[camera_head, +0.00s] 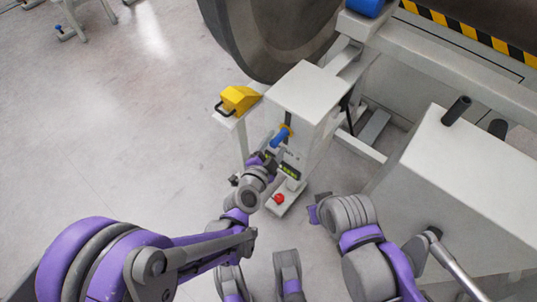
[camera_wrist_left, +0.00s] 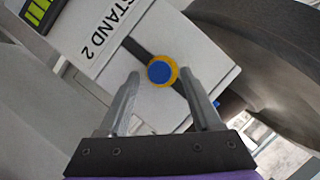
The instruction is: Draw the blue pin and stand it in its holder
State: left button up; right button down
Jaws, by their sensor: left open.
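The blue pin (camera_head: 280,137) sticks out from the front of a white stand (camera_head: 305,92), with an orange-yellow ring at its base. In the left wrist view the pin's round blue end (camera_wrist_left: 160,72) shows inside the yellow ring, on the panel by the "STAND 2" label. My left gripper (camera_head: 268,158) is at the stand's front, just below the pin. In the wrist view its open fingers (camera_wrist_left: 162,84) point at the pin from both sides, without a visible grip. My right gripper (camera_head: 316,213) is low, right of the stand; its jaws are not clear. I cannot identify the holder.
A yellow block (camera_head: 239,98) with a black handle sits on a small ledge left of the stand. A red button (camera_head: 279,199) is at the stand's foot. A large wheel (camera_head: 270,40) stands behind; a white sloped housing (camera_head: 450,175) is right.

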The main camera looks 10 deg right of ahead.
pick_arm(q)
jog(key=shift+x, duration=1.4)
jog(key=shift+c, duration=0.2)
grip_shut()
jog(key=shift+a, duration=0.1)
